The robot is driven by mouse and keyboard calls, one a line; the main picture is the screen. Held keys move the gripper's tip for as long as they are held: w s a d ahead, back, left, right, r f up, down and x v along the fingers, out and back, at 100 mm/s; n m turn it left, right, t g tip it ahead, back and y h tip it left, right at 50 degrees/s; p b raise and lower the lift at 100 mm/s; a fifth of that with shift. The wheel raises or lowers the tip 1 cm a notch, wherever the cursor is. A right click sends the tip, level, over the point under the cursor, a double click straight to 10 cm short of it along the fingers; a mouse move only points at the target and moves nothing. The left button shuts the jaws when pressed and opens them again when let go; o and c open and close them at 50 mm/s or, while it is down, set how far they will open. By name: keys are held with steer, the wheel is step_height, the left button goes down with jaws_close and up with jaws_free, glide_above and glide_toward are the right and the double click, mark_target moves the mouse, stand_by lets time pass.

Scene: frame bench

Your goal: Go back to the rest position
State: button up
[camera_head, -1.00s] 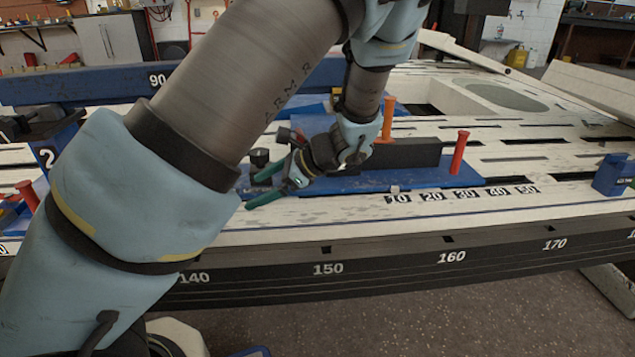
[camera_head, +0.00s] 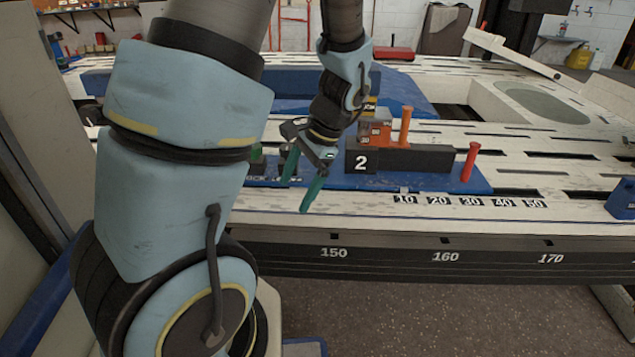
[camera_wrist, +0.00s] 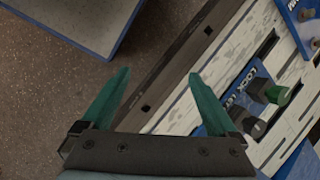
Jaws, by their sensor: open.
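My gripper (camera_head: 301,180) has green fingers and is open in the head view. It hangs over the front of the white slotted bench (camera_head: 350,220), left of the black block marked 2 (camera_head: 410,158). In the wrist view my gripper (camera_wrist: 155,95) shows its two fingers spread wide with nothing between them. Below them are the bench's dark front rail (camera_wrist: 185,65) and the floor. My arm covers the left part of the head view.
A blue plate (camera_head: 440,184) on the bench carries the black block, an orange peg (camera_head: 405,125) and a red peg (camera_head: 470,160). In the wrist view a green knob (camera_wrist: 278,95) sits by the LOCK label.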

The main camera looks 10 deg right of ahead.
steer(key=shift+s+d+r+n, duration=0.3)
steer(key=shift+s+r, duration=0.1)
steer(key=shift+s, duration=0.1)
steer(key=shift+a+h, duration=0.1)
steer(key=shift+h, duration=0.2)
steer(key=s+a+r+n+t+h, duration=0.1)
steer(key=s+a+r+n+h, duration=0.3)
steer(key=a+n, duration=0.45)
step_height(320, 180, up, 31)
steer(key=w+d+n+p, duration=0.1)
steer(key=n+p, duration=0.1)
steer(key=p, duration=2.8)
steer(key=shift+w, duration=0.15)
